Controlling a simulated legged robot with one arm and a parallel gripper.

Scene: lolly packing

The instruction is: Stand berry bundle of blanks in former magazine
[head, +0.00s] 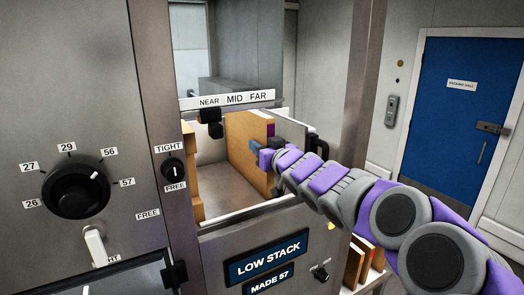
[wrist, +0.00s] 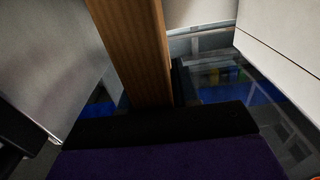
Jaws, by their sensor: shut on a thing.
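A tan bundle of blanks (head: 248,150) stands upright on edge inside the open former magazine (head: 222,196), with a small dark purple mark near its top right edge. My gripper (head: 263,154) is shut on the bundle's near right edge. In the wrist view, the bundle (wrist: 132,45) rises as a brown upright slab beyond the dark gripper pad (wrist: 155,125). Whether its bottom touches the magazine floor is hidden. Another tan upright piece (head: 190,150) stands at the magazine's left side, with a gap between the two.
A black clamp (head: 211,122) hangs below the NEAR, MID, FAR scale (head: 232,100). A TIGHT/FREE knob (head: 174,171) is on the left post, pointing between its labels as far as I can tell. More tan bundles (head: 356,265) stand at lower right. A blue door (head: 463,110) is behind.

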